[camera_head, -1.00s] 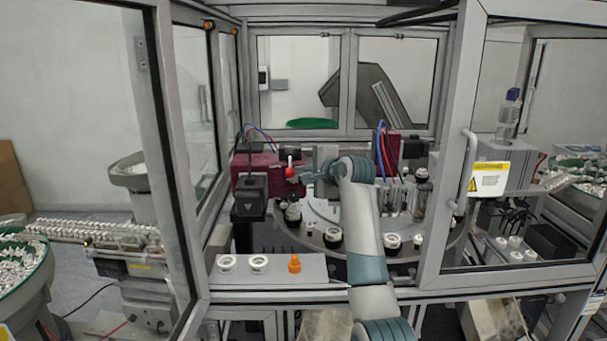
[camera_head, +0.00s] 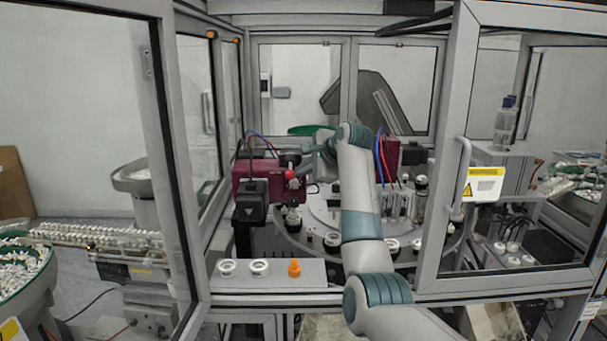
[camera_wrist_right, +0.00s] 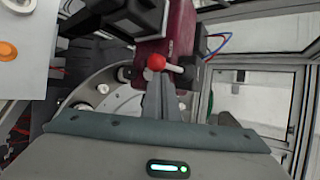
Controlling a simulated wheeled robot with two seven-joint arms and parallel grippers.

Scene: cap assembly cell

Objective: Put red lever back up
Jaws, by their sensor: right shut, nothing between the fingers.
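The red ball of the lever (camera_head: 290,174) is on the front of the dark red block at the left of the cell. It also shows in the right wrist view (camera_wrist_right: 155,62), with its white rod running to a black pivot. In the head view the ball hangs below the pivot, so the lever points down. My right gripper (camera_head: 303,172) is shut and empty, just right of the ball in the head view. In the right wrist view its grey fingertips (camera_wrist_right: 155,80) lie right by the ball; I cannot tell whether they touch. My left gripper is not in view.
The dark red block (camera_head: 256,178) and a black box (camera_head: 251,203) stand beside the lever. Below is a round table (camera_head: 325,208) with several black holders. A front ledge (camera_head: 315,274) bears two white rings and an orange cap (camera_head: 294,268). Glass doors frame both sides.

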